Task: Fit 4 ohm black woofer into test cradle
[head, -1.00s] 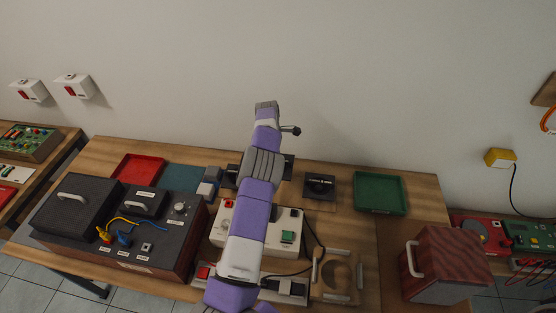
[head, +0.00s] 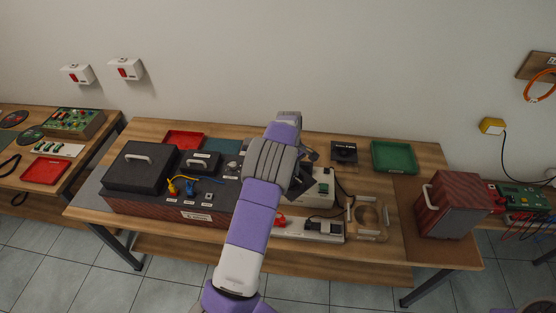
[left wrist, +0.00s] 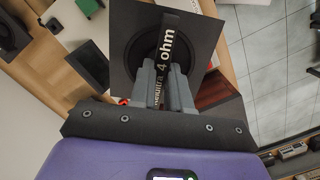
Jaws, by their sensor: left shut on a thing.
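My left gripper (left wrist: 168,85) is shut on the bar of the black woofer (left wrist: 125,50), a square black plate with a round cone. The bar is lettered "4 ohm". In the head view my left arm hides most of the gripper and I cannot make out the held woofer clearly. A light wooden holder with a round opening, seemingly the test cradle (head: 352,232), is at the table's front right, right of my arm. Its opening looks empty. My right gripper is not in view.
Another black square unit (head: 344,152) lies at the back, beside a green tray (head: 394,157). A dark red box with a handle (head: 455,205) stands at the right. A white tester (head: 318,190) with a cable is left of the cradle. A large black-topped console (head: 140,168) fills the left.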

